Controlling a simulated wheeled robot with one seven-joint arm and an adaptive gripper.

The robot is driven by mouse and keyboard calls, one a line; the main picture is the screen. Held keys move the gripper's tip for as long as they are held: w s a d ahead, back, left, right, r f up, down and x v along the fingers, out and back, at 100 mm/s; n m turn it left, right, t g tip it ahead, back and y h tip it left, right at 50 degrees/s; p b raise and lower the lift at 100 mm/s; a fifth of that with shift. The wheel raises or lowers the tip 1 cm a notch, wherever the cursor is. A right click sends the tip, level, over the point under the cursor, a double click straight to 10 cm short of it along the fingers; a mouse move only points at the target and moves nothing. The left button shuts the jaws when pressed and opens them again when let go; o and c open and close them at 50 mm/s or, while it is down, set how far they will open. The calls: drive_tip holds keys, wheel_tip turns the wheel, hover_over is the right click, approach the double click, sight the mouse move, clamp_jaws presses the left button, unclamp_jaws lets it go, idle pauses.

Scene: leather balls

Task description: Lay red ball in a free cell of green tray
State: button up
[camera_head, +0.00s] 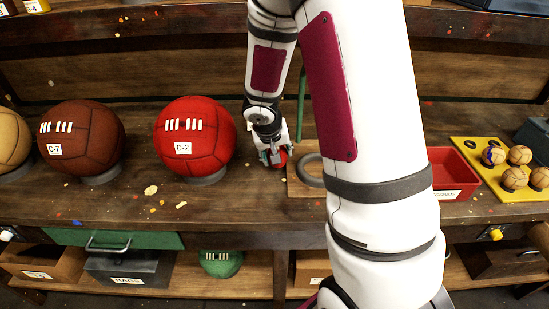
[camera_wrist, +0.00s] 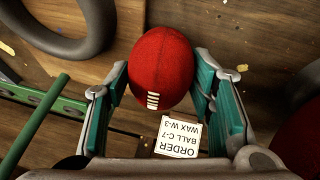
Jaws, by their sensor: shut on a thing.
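My gripper (camera_head: 272,158) is low over the bench, right of the large red ball. In the wrist view its two teal fingers (camera_wrist: 161,95) are shut on a small red ball (camera_wrist: 162,65) with white lacing, one finger on each side. A bit of this red ball shows at the fingertips in the head view (camera_head: 282,158). No green tray can be made out clearly. A green strip (camera_wrist: 35,98) shows at the left of the wrist view, but I cannot tell what it belongs to. My arm hides part of the bench in the head view.
A large red ball marked D-2 (camera_head: 195,138) and a brown ball marked C-7 (camera_head: 82,138) rest left of my gripper. A grey ring (camera_head: 310,170) on a wooden board, a green rod (camera_head: 301,100), a red bin (camera_head: 455,172) and a yellow tray (camera_head: 487,190) with small balls are right.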

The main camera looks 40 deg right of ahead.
drive_tip(key=shift+f+b, duration=0.3)
drive_tip(key=shift+f, duration=0.45)
drive_tip(key=shift+f, duration=0.1)
drive_tip(key=o, duration=1.2)
